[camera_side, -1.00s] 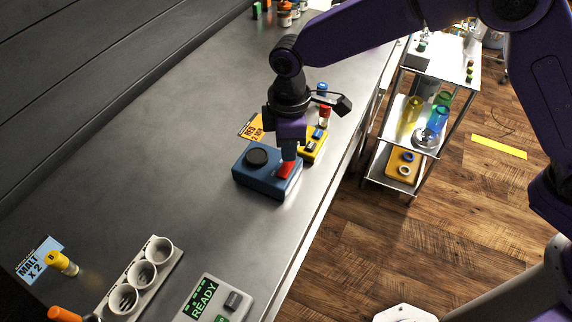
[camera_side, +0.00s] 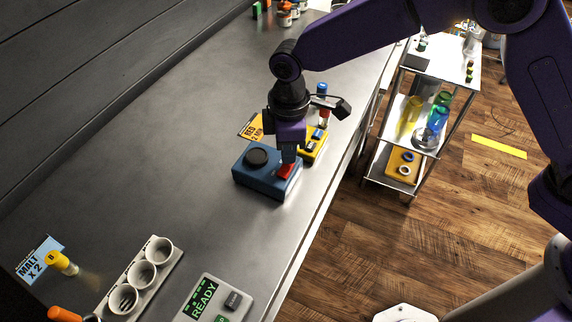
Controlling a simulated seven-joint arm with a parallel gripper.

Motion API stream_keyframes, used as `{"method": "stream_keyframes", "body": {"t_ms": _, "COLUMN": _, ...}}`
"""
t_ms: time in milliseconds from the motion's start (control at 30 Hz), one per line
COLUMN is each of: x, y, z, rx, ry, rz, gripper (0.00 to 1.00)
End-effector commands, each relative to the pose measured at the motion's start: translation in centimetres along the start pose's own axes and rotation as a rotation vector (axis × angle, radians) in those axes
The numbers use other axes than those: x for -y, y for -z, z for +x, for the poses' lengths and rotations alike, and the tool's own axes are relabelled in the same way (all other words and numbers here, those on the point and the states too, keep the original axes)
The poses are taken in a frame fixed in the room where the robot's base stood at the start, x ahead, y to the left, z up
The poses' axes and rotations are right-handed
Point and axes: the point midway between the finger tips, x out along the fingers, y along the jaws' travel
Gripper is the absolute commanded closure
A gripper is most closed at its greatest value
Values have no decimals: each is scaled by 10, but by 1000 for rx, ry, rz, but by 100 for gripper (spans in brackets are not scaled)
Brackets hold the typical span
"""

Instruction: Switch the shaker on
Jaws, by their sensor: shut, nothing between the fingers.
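The shaker is a blue box (camera_side: 254,180) with a round black disc (camera_side: 257,157) on its top, standing on the metal bench. A red switch (camera_side: 285,171) is on the right side of its top. My gripper (camera_side: 288,160) is shut and empty, pointing down at the red switch. Its fingertips are at the switch's far edge and hide part of it. I cannot tell whether they touch it or which way the switch is tipped.
A cup rack (camera_side: 143,274) and a READY display box (camera_side: 208,301) are nearer the front. The bench left of the shaker is clear. A shelved cart (camera_side: 412,142) stands right of the bench.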

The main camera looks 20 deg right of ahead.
Motion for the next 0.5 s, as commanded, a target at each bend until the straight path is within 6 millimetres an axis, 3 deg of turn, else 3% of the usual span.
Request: {"method": "stream_keyframes", "body": {"t_ms": 500, "x": 0, "y": 0, "z": 7, "rx": -1, "ry": 0, "rz": 0, "gripper": 100}}
